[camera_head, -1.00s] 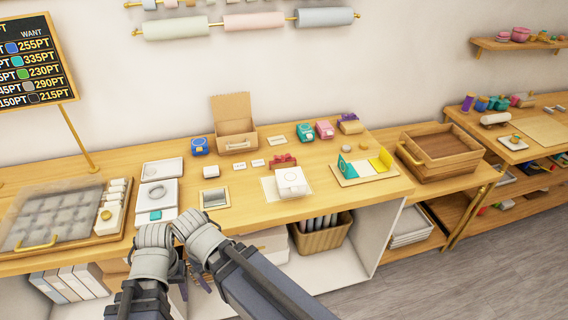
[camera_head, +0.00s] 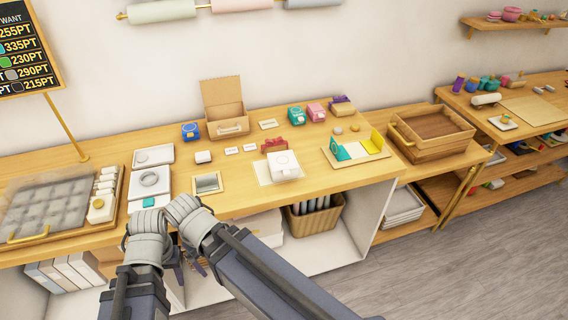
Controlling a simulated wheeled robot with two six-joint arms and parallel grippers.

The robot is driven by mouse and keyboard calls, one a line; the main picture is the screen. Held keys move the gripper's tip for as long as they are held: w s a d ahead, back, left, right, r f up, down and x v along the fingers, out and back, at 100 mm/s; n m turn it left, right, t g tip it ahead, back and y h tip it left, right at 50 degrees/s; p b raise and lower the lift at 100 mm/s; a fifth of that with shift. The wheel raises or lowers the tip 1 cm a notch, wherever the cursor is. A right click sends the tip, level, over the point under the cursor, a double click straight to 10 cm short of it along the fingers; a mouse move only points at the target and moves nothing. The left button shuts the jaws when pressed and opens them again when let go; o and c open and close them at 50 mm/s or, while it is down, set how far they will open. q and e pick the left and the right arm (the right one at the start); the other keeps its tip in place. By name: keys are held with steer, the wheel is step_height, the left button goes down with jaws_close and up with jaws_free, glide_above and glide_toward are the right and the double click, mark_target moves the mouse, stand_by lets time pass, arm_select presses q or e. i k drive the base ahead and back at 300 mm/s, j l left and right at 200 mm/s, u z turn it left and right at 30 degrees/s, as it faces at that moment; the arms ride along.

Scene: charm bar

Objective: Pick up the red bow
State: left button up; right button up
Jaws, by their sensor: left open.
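The red bow (camera_head: 270,146) lies on the wooden counter, just behind a white box (camera_head: 284,164) that stands on a pale square sheet. My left gripper (camera_head: 177,271) is low in front of the counter's front edge, partly hidden by my grey wrists. It is open and apart from the bow, which is farther back and to the right. My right gripper (camera_head: 198,265) is close beside it, mostly hidden behind my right arm, so its jaws cannot be made out.
An open cardboard box (camera_head: 225,124) stands behind the bow. Small white cards, a framed square (camera_head: 207,183), and a tray with teal and yellow pieces (camera_head: 332,154) are around it. A clear-lidded case (camera_head: 45,215) is at left. A wooden crate (camera_head: 398,136) stands at right.

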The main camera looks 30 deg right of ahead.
mark_target(278, 141)
steer(key=i+l, duration=0.9)
steer(key=l, duration=0.15)
